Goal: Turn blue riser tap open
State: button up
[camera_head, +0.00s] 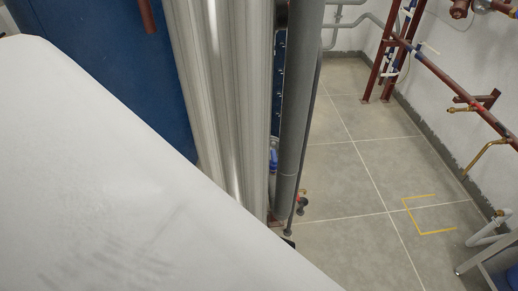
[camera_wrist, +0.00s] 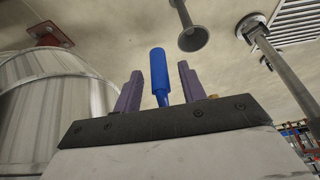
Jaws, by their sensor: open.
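A blue tap handle (camera_wrist: 158,75) stands upright between the two purple fingers of my gripper (camera_wrist: 160,72) in the wrist view. The fingers are open, with a visible gap on each side of the handle. Its lower stem narrows and drops behind the dark front edge of my gripper, so the valve body is hidden. In the head view my gripper is out of sight. A small blue part (camera_head: 273,158) shows beside the dark grey pipe there; I cannot tell whether it is the same tap.
Silvery cladding (camera_head: 215,90) and a dark grey vertical pipe (camera_head: 297,100) stand near the middle of the head view, with a blue tank (camera_head: 100,50) at left. Dark red pipework (camera_head: 440,75) runs along the right wall.

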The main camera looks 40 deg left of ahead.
jog(key=shift+s+a+f, duration=0.1)
jog(key=shift+a+f, duration=0.05)
jog(key=shift+f, duration=0.3)
grip_shut()
